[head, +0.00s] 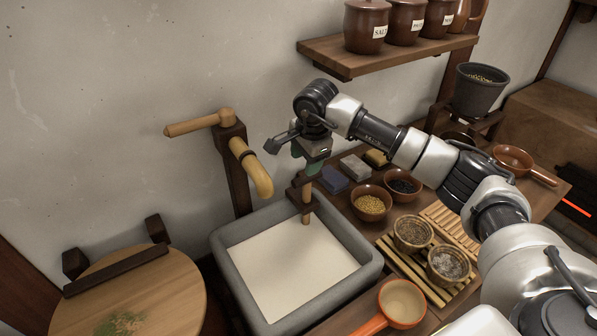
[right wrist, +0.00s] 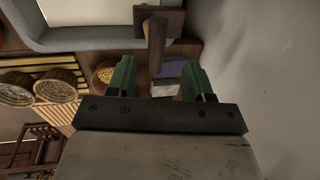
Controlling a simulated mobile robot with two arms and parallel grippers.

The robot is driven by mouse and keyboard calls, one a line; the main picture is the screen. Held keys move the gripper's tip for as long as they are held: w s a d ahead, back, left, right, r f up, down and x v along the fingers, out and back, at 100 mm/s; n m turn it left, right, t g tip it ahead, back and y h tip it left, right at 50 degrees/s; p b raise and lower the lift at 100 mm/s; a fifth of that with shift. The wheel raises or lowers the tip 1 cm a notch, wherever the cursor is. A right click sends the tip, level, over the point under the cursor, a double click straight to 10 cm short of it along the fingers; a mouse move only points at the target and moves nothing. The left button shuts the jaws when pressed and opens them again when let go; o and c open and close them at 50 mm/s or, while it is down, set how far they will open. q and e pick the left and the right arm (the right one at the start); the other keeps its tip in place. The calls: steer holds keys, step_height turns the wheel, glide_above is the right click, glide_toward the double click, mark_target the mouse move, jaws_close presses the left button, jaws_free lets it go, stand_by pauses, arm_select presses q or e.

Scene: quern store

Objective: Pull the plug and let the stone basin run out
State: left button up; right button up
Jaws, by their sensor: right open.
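The grey stone basin (head: 366,283) stands below the wall, with a flat pale surface inside; I cannot tell water from bare floor. An upright wooden rod (head: 307,216), apparently the plug's handle, passes through a dark wooden bracket (head: 297,193) at the basin's back right rim. Its lower end is hidden. My right gripper (head: 312,170) is open at the rod's top. In the right wrist view the rod (right wrist: 156,42) shows ahead of the gap between the green fingers (right wrist: 160,75), with nothing visibly clamped. My left gripper is out of view.
A wooden spout (head: 258,178) with a handle stands behind the basin. Right of it, a wooden counter holds coloured blocks (head: 333,180), a bowl of yellow grains (head: 370,203), other bowls and an orange pan (head: 402,301). A round wooden lid (head: 165,300) is at left. A jar shelf (head: 330,54) hangs above.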

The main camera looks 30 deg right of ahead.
mark_target(303, 177)
step_height(303, 177, down, 4)
steer(key=shift+a+b, duration=0.1)
steer(key=shift+b, duration=1.1)
steer(key=f, duration=0.1)
steer(key=w+f+b, duration=0.1)
steer(key=shift+f, duration=0.3)
steer(key=shift+r, duration=0.1)
steer(key=shift+s, duration=0.1)
jaws_close()
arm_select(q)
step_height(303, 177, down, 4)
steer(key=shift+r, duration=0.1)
arm_select(e)
steer(key=shift+r, duration=0.15)
